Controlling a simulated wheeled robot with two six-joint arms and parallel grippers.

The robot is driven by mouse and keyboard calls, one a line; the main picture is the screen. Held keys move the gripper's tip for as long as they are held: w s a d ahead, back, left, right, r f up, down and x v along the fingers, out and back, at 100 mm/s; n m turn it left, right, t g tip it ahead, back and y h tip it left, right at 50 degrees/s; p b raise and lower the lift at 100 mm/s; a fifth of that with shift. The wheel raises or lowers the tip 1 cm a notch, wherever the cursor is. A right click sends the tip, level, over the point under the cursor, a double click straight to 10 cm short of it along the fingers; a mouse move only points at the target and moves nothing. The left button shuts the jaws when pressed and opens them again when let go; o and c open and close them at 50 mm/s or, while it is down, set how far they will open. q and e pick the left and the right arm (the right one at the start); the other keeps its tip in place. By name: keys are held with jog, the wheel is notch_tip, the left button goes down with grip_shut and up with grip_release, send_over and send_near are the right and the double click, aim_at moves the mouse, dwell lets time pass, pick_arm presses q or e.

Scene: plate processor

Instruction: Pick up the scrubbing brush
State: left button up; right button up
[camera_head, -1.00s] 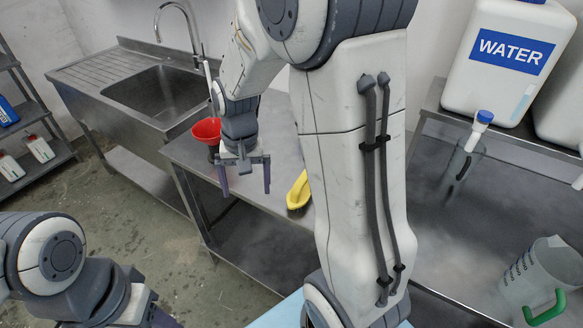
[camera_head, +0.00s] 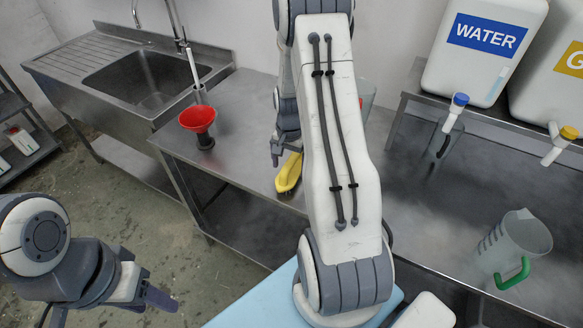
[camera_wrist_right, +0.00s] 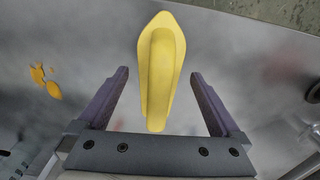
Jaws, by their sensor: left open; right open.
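The yellow scrubbing brush (camera_head: 289,173) lies on the steel table near its front edge, partly hidden by my right arm in the head view. My right gripper (camera_head: 275,158) is over the table just beside and above the brush; its second finger is hidden there. In the right wrist view the brush (camera_wrist_right: 160,70) lies lengthwise between the two open fingers of my right gripper (camera_wrist_right: 160,82), with a gap on both sides. My left gripper (camera_head: 105,312) is open and empty at the lower left, over the floor and far from the brush.
A red funnel (camera_head: 197,120) stands on the table (camera_head: 240,110) left of the brush. A sink (camera_head: 150,85) is at the back left. A water container (camera_head: 482,45) stands on a shelf at the right, above a clear jug with a green handle (camera_head: 515,245).

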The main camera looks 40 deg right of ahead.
notch_tip(320, 180, down, 3)
jog(key=shift+a+f, duration=0.1)
pick_arm(q)
jog(key=shift+r, duration=0.5)
pick_arm(e)
jog(key=shift+c, duration=0.3)
jog(key=c, duration=1.3)
jog(key=shift+c, duration=0.2)
jog(key=shift+r, duration=0.55)
notch_tip(320, 180, up, 3)
jog(key=shift+f+b, duration=0.15)
jog(key=shift+b, duration=0.35)
pick_arm(q)
notch_tip(320, 180, down, 4)
jog(key=shift+r+b, duration=0.1)
jog(key=shift+b, duration=1.15)
pick_arm(e)
jog(key=s+d+r, duration=0.7)
jog(key=s, duration=0.2)
jog(key=shift+d+r, duration=0.15)
jog(key=shift+d, duration=0.05)
